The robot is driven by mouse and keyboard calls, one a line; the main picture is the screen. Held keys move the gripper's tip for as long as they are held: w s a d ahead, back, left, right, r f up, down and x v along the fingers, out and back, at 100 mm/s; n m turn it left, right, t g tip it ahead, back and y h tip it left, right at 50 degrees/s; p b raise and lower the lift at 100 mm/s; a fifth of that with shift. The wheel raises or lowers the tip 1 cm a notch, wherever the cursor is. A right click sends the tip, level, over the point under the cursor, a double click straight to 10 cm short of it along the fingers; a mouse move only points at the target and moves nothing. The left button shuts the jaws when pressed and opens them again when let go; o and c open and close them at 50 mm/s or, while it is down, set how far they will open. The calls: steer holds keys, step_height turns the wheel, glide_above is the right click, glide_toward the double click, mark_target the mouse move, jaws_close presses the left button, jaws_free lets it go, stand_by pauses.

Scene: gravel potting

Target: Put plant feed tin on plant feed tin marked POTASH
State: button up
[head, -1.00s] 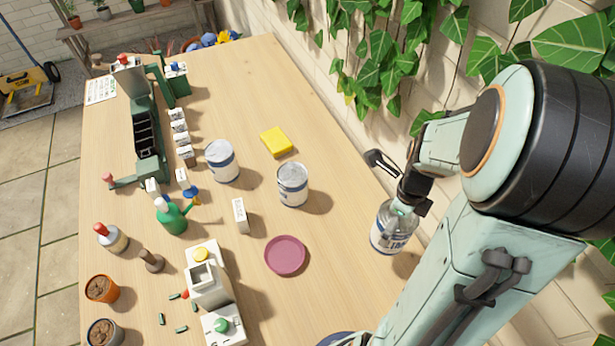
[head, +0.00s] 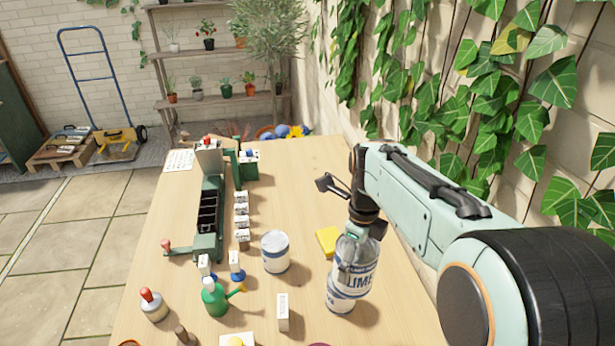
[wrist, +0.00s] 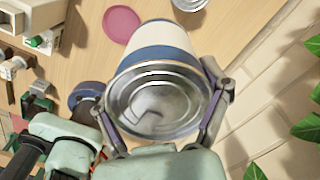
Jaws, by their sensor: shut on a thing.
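My gripper (head: 352,250) is shut on a plant feed tin (head: 362,268) with a silver lid and a blue and white label reading LIME. In the wrist view the fingers clasp this tin (wrist: 160,100) on both sides. In the head view it overlaps a second blue and white tin (head: 340,301) standing on the table; whether they touch I cannot tell. A third tin (head: 275,252) stands to the left, its label turned away. I cannot read POTASH on any tin.
A yellow block (head: 328,240) lies behind the held tin, and a small white box (head: 283,312) stands to its left. A green watering can (head: 216,298) and a green rack (head: 208,215) are further left. The ivy wall (head: 470,110) bounds the right side.

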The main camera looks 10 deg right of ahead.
steer(key=shift+w+d+f, duration=0.2)
steer(key=shift+w+f, duration=1.1)
steer(key=shift+f, duration=0.4)
steer(key=shift+w+d+f, duration=0.25)
steer(key=shift+w+f, duration=1.05)
steer(key=shift+f, duration=0.4)
steer(key=shift+w+d+f, duration=0.2)
steer(key=shift+w+f, duration=1.1)
steer(key=shift+f, duration=0.4)
steer(key=shift+f, duration=0.1)
steer(key=o, duration=1.2)
